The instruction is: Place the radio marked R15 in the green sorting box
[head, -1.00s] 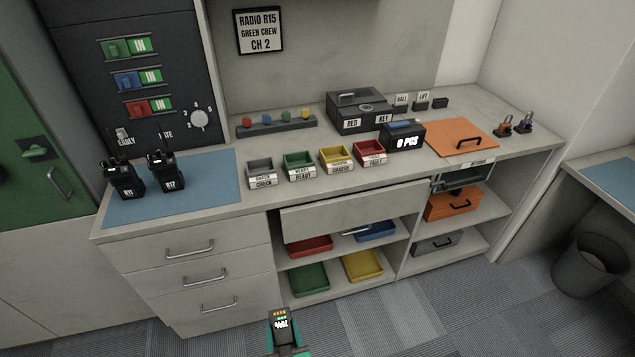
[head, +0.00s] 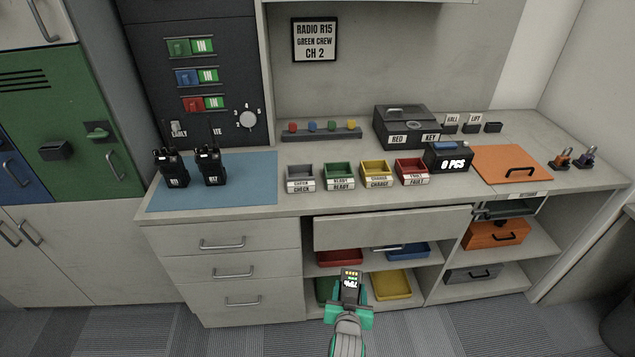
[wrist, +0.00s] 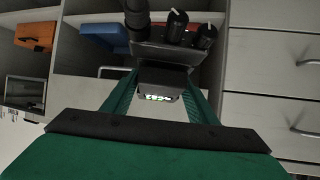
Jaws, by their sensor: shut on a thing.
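My gripper (head: 349,310) has teal fingers and is held in front of the lower shelves. It is shut on a dark radio (head: 351,287) with a small lit display. In the wrist view the radio (wrist: 163,52) sits between the fingers (wrist: 160,100), its antenna and two knobs at the top; no R number can be read on it. A green box (head: 339,176) labelled READY stands on the counter between the grey and yellow boxes, and looks empty. A green tray (head: 323,290) on the bottom shelf is partly hidden behind my gripper.
Two radios, apparently R11 (head: 173,170) and R17 (head: 210,167), stand on a blue mat (head: 249,180). A grey box (head: 299,178), yellow box (head: 376,173) and red box (head: 411,171) flank the green one. A drawer (head: 392,229) juts out below the counter.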

